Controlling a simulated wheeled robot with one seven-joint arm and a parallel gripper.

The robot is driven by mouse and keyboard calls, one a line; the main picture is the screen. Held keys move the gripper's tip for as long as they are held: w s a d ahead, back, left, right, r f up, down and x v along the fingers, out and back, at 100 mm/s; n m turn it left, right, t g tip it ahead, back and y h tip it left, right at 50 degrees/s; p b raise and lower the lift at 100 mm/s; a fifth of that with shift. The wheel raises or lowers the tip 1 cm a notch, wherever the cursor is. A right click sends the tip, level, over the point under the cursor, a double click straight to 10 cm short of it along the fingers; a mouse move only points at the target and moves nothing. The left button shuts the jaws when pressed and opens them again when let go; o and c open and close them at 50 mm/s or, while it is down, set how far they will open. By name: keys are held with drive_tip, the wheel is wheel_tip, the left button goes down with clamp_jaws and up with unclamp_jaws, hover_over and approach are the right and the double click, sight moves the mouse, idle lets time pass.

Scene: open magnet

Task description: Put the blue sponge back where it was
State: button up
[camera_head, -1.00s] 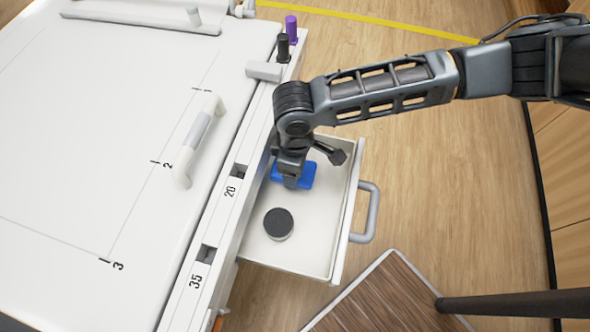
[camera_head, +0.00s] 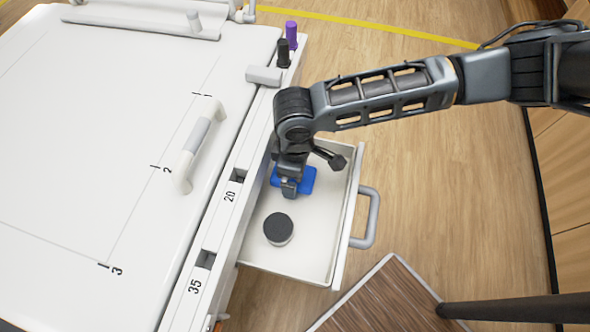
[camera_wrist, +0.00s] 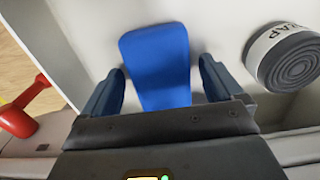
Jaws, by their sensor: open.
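The blue sponge (camera_head: 308,180) lies in the open white drawer (camera_head: 310,252), toward its far end. In the wrist view the sponge (camera_wrist: 156,62) lies flat between the two spread fingers of my gripper (camera_wrist: 160,90). My gripper (camera_head: 289,190) is open and reaches down into the drawer over the sponge, hiding part of it in the head view. A finger is on each side of the sponge; I cannot tell whether either touches it.
A dark round roll (camera_head: 278,229) with a pale band sits in the drawer, nearer than the sponge; it also shows in the wrist view (camera_wrist: 285,57). The drawer handle (camera_head: 368,217) sticks out right. A white board (camera_head: 100,150) is left. A red object (camera_wrist: 22,115) shows at lower left.

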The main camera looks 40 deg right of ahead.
wheel_tip(320, 180, up, 12)
idle(0.5)
idle(0.4)
